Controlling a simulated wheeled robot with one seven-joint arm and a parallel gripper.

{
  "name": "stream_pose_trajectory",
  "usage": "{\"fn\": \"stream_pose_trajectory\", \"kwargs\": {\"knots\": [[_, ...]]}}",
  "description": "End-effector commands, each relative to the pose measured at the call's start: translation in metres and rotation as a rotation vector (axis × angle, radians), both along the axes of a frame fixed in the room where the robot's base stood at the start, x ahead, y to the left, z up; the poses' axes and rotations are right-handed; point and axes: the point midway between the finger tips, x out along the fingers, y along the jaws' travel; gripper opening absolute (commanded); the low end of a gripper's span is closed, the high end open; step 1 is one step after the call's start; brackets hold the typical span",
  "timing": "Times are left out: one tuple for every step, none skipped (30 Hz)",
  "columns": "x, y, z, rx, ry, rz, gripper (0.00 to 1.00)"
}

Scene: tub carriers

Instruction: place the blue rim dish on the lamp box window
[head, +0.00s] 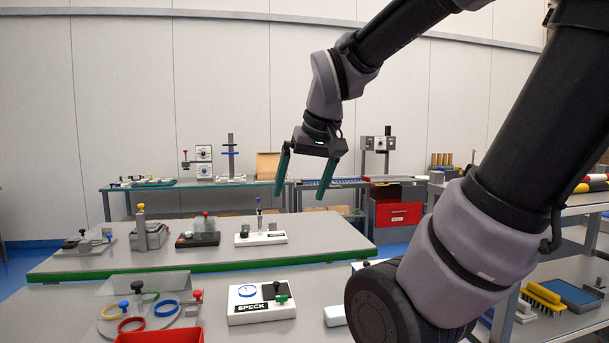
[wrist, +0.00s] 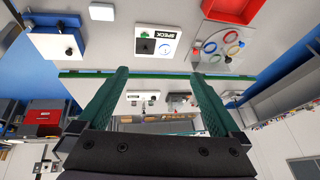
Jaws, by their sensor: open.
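The blue rim dish (head: 167,308) lies at the right of a round carrier with several coloured rim dishes, at the front left of the head view. The white box marked SPECK (head: 262,302), seemingly the lamp box, stands just right of it. Its top has a thin blue circle (head: 248,291), a black square and a green knob; I cannot tell whether the circle is a mark or a dish. The box shows in the wrist view too (wrist: 157,48). My gripper (head: 298,195) is open and empty, high above and beyond the box, fingers pointing down.
A red tray (head: 160,336) stands in front of the carrier (head: 105,325). A clear panel and upright knobs rise around the carrier. A second table (head: 200,262) behind holds several small devices. A shelf (head: 560,320) with brushes stands at the right.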

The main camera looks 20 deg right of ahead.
Motion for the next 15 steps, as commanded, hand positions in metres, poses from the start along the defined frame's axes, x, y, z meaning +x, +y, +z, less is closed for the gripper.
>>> {"fn": "stream_pose_trajectory", "kwargs": {"knots": [[-0.008,-0.001,0.009,0.046,-0.039,-0.051,1.00],[-0.011,0.000,0.012,0.073,-0.057,-0.076,1.00],[-0.016,0.001,0.017,0.105,-0.077,-0.106,1.00],[-0.019,0.002,0.020,0.126,-0.090,-0.125,1.00],[-0.021,0.002,0.022,0.142,-0.102,-0.141,1.00],[-0.023,0.003,0.024,0.161,-0.114,-0.157,1.00],[-0.024,0.003,0.026,0.171,-0.120,-0.167,1.00],[-0.026,0.004,0.027,0.181,-0.126,-0.175,1.00],[-0.026,0.004,0.028,0.189,-0.130,-0.181,1.00],[-0.027,0.004,0.028,0.192,-0.132,-0.184,1.00],[-0.027,0.004,0.028,0.194,-0.132,-0.187,1.00],[-0.027,0.004,0.028,0.196,-0.132,-0.187,1.00],[-0.027,0.004,0.028,0.195,-0.133,-0.186,1.00],[-0.027,0.004,0.028,0.194,-0.132,-0.187,1.00],[-0.027,0.004,0.028,0.194,-0.132,-0.186,1.00]]}}
